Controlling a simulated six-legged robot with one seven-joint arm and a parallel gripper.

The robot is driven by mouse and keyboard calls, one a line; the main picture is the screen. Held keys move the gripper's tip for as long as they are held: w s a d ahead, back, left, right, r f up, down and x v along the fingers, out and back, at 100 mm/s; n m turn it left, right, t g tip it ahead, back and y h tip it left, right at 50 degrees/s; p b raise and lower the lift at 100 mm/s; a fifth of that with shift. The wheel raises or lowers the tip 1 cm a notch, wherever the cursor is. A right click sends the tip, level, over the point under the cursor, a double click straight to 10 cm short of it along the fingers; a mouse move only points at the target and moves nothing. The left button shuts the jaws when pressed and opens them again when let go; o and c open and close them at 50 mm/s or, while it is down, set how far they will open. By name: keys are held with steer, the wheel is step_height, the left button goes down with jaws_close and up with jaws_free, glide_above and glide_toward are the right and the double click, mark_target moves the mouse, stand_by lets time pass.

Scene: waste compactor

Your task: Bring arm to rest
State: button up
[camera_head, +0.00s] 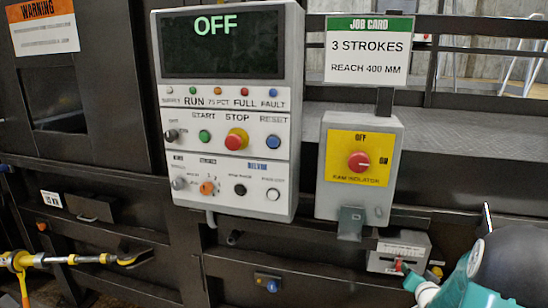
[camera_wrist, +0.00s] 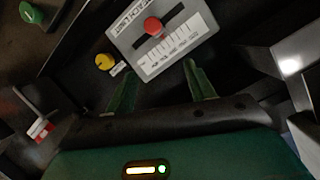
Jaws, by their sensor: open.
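My gripper (camera_wrist: 160,68) shows in the wrist view with its two green fingers apart and nothing between them. Its fingertips point toward a grey box (camera_wrist: 178,52) with a red knob (camera_wrist: 153,26) and a printed scale. The fingertips appear close to the box's lower edge, but I cannot tell the gap. In the head view my teal and black arm (camera_head: 470,285) reaches in at the lower right, beside the same grey box (camera_head: 398,252). The red knob there is partly visible at the box's lower edge.
A control panel (camera_head: 228,190) reads OFF on its screen. A grey isolator box (camera_head: 333,200) with a red knob (camera_head: 358,162) on yellow stands right of it, under a job card (camera_head: 369,52). A yellow hooked bar (camera_head: 85,259) juts in at lower left. A yellow knob (camera_wrist: 104,62) sits beside the scale box.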

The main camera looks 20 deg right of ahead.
steer(key=a+r+n+g+y, duration=0.15)
steer(key=a+r, duration=0.25)
steer(key=a, duration=0.4)
steer(key=s+a+r+n+g, duration=0.1)
steer(key=a+r+n, duration=0.1)
steer(key=a+r, duration=0.4)
steer(key=a+r+n+g+y, duration=0.1)
steer(key=a+r+n, duration=0.15)
steer(key=a, duration=0.65)
steer(key=s+a+r+n+g+y, duration=0.1)
steer(key=s+a+n+g+y, duration=0.1)
steer(key=s+a, duration=0.6)
steer(key=s+a+r+n+g+y, duration=0.1)
steer(key=s+a+r+n+y, duration=0.1)
steer(key=s+a, duration=0.7)
steer(key=shift+s+a+r+n+g, duration=0.3)
steer(key=shift+a+n+g, duration=0.1)
steer(key=shift+a, duration=0.75)
